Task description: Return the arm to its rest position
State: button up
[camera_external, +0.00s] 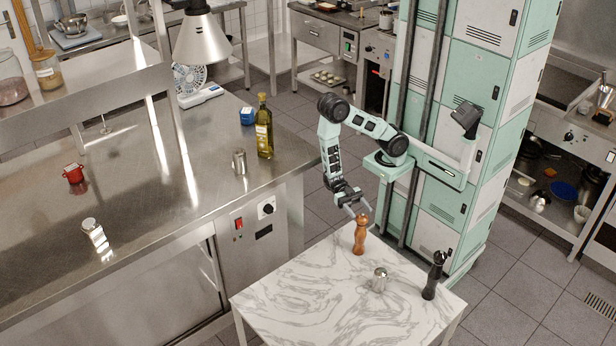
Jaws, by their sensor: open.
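My mint-green arm reaches out from its column, with the elbow raised and the forearm hanging down. My gripper (358,210) points down over the back edge of the marble-topped table. It is open, with its fingers at the top of a brown wooden mill (360,236). The mill stands upright on the marble table (300,290). I cannot tell whether the fingers touch it.
A small steel shaker (379,279) and a black mill (433,276) stand on the same table, right of the wooden mill. The steel counter at left holds an oil bottle (264,127), a steel shaker (239,162) and a red cup (74,174). The floor beyond the table is clear.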

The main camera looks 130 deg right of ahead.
jog(key=shift+r, duration=0.7)
jog(key=w+r+m+t+h+p, duration=0.2)
jog(key=w+m+t+h+p, duration=0.15)
jog(key=w+h, duration=0.45)
jog(key=s+m+g+h, duration=0.1)
jog(key=s+h, duration=0.1)
jog(key=s+a+m+g+h+b, duration=0.1)
jog(key=s+h, duration=0.1)
jog(key=s, duration=0.1)
jog(key=s+a+m+g+h, duration=0.1)
jog(key=s+h, duration=0.1)
jog(key=s, duration=0.1)
jog(key=shift+a+f+b, duration=0.1)
jog(key=shift+f+b, duration=0.05)
jog(key=shift+b, duration=0.25)
jog(key=s+a+r+g+h+b, duration=0.1)
jog(key=s+g, duration=0.1)
jog(key=s, duration=0.7)
jog(key=s+a+r+g+h+b, duration=0.1)
jog(key=s+g+h, duration=0.15)
jog(key=s, duration=0.55)
notch_tip(320, 180, up, 16)
jog(key=s+p, duration=0.1)
jog(key=p, duration=1.6)
jog(key=shift+r+m+g+y, duration=0.15)
jog(key=shift+m+g+y, duration=0.2)
jog(key=shift+m, duration=0.1)
